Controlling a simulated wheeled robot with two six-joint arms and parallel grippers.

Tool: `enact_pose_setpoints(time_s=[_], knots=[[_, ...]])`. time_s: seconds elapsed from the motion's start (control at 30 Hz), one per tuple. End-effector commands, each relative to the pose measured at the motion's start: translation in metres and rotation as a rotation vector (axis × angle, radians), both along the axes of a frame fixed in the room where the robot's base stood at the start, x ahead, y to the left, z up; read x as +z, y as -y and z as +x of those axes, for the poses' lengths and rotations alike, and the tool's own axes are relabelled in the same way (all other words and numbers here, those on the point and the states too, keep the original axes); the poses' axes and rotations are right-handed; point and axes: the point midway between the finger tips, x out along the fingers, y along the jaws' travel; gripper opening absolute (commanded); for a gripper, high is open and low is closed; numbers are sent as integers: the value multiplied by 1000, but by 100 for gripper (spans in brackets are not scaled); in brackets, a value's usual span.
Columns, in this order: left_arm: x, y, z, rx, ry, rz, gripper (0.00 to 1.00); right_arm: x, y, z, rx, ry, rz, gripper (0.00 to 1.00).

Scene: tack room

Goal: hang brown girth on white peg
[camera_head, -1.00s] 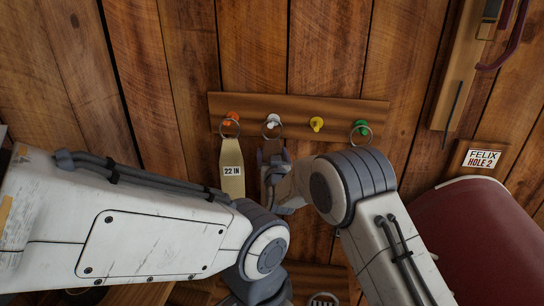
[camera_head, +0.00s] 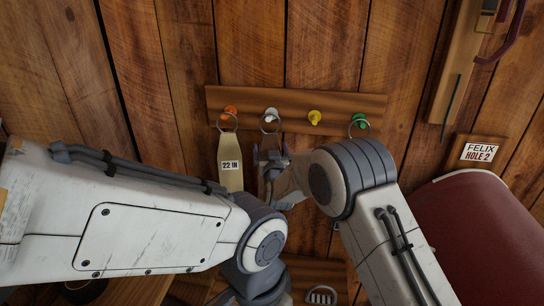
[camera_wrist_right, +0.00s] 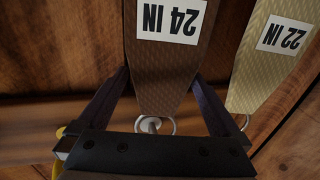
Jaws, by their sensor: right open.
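The brown girth (camera_wrist_right: 165,60), with an upside-down 24 IN label, fills the middle of the right wrist view. Its metal ring (camera_wrist_right: 170,126) is around the white peg (camera_wrist_right: 150,124). In the head view the ring (camera_head: 264,125) hangs from the white peg (camera_head: 271,114), and most of the girth is hidden by my right gripper. My right gripper (camera_head: 271,155) is open just below the ring. In the wrist view its fingers (camera_wrist_right: 160,90) stand on either side of the girth, with gaps at the edges. My left arm crosses the lower left, but its gripper is not visible.
The wooden rack (camera_head: 340,104) also bears an orange peg (camera_head: 230,111) with a tan 22 IN girth (camera_head: 230,172), an empty yellow peg (camera_head: 314,117), and a green peg (camera_head: 359,120) with a ring. A dark red padded shape (camera_head: 475,230) stands at the right.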

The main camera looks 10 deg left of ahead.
Motion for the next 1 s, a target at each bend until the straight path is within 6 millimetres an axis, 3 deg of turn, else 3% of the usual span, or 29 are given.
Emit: enact_pose_setpoints(time_s=[0.4, 0.7, 0.77, 0.87, 1.0], knots=[[-15, 0, 0, 0, 0, 0, 50, 0, 18, -68, 2, 3, 1, 100], [-19, 0, 0, 0, 0, 0, 50, 0, 31, -93, -2, -16, -2, 100], [-19, 0, 0, 0, 0, 0, 50, -3, 43, -93, -5, -59, -13, 100], [-19, 0, 0, 0, 0, 0, 50, -16, 79, -97, -16, -196, -41, 100], [-19, 0, 0, 0, 0, 0, 50, -48, 152, -132, -48, -495, -95, 100]])
